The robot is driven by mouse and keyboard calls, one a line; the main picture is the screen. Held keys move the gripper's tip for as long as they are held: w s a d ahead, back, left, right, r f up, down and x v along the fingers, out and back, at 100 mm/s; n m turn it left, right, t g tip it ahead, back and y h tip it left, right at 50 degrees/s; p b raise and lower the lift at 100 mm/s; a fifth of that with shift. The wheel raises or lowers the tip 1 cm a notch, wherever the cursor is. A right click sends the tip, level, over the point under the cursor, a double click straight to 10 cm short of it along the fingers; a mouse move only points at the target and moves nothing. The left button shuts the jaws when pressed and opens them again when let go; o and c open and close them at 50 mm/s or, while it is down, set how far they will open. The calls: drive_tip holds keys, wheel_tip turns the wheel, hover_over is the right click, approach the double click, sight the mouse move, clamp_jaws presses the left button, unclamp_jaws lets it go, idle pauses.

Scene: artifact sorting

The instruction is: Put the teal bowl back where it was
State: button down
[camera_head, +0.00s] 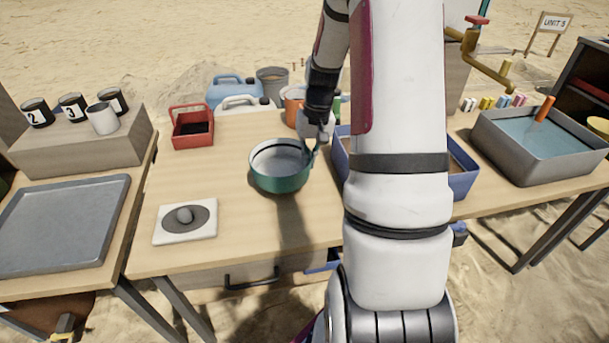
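The teal bowl (281,179) is upright over the middle of the wooden table (225,205), with a pale inside that looks empty. My gripper (313,154) is at the bowl's right rim, pointing down, and appears shut on the rim. The fingertips are small and partly hidden against the bowl. A dark shadow falls on the table in front of the bowl. I cannot tell for sure whether the bowl touches the table.
A white pad with a grey stone (185,215) lies front left of the bowl. A red caddy (192,127) stands back left. A blue bin (463,180) is partly hidden behind my arm. A grey water basin (540,150) is at right, a grey tray (62,225) at left.

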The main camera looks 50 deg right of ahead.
drive_tip(key=shift+f+b, duration=0.45)
drive_tip(key=shift+f, duration=1.65)
drive_tip(key=shift+f, duration=0.1)
drive_tip(key=c, duration=1.8)
unclamp_jaws()
